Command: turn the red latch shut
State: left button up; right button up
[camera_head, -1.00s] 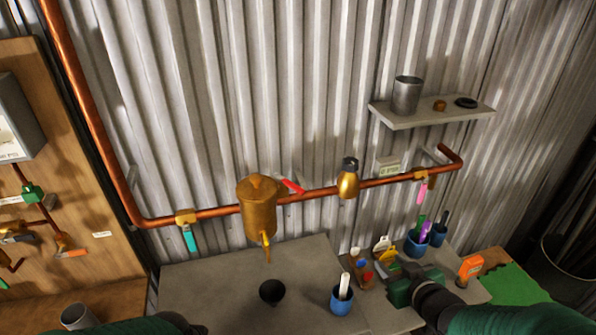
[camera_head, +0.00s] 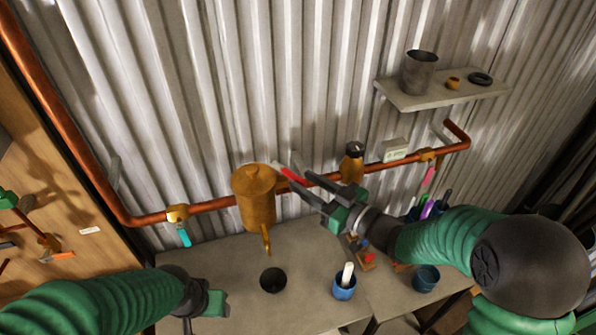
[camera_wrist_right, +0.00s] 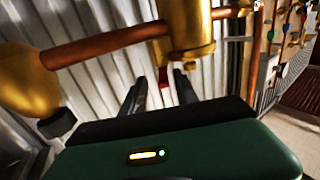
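The red latch (camera_head: 293,176) is a short red handle at the right side of the brass tank (camera_head: 256,205), just above the copper pipe, slanting down to the right. My right gripper (camera_head: 296,177) reaches in from the right, its two dark fingers apart on either side of the latch. In the right wrist view a bit of the red latch (camera_wrist_right: 163,93) shows between the open fingers (camera_wrist_right: 163,88), with no clear sign of contact. My left gripper (camera_head: 206,305) is low at the left, away from the latch; its fingers are mostly hidden.
The copper pipe (camera_head: 215,204) runs along the corrugated wall. A brass fitting (camera_head: 352,167) sits on it close to my right gripper. A shelf (camera_head: 440,97) holds a metal cup. A dark cup (camera_head: 273,280) and a blue cup (camera_head: 344,288) stand on the grey bench.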

aim_at(279, 170)
jog(key=a, duration=0.1)
jog(key=w+a, duration=0.1)
jog(key=a, duration=0.1)
jog(key=shift+w+a+r, duration=0.15)
jog(key=shift+r, duration=0.1)
jog(key=shift+w+d+f, duration=0.1)
jog(key=shift+w+d, duration=0.1)
jog(key=shift+d, duration=0.55)
jog(key=shift+c, duration=1.1)
jog(key=c, duration=0.5)
jog(key=shift+s+a, duration=0.15)
jog(key=shift+a, duration=0.2)
grip_shut()
jog(key=shift+d, duration=0.2)
jog(key=shift+r, duration=0.35)
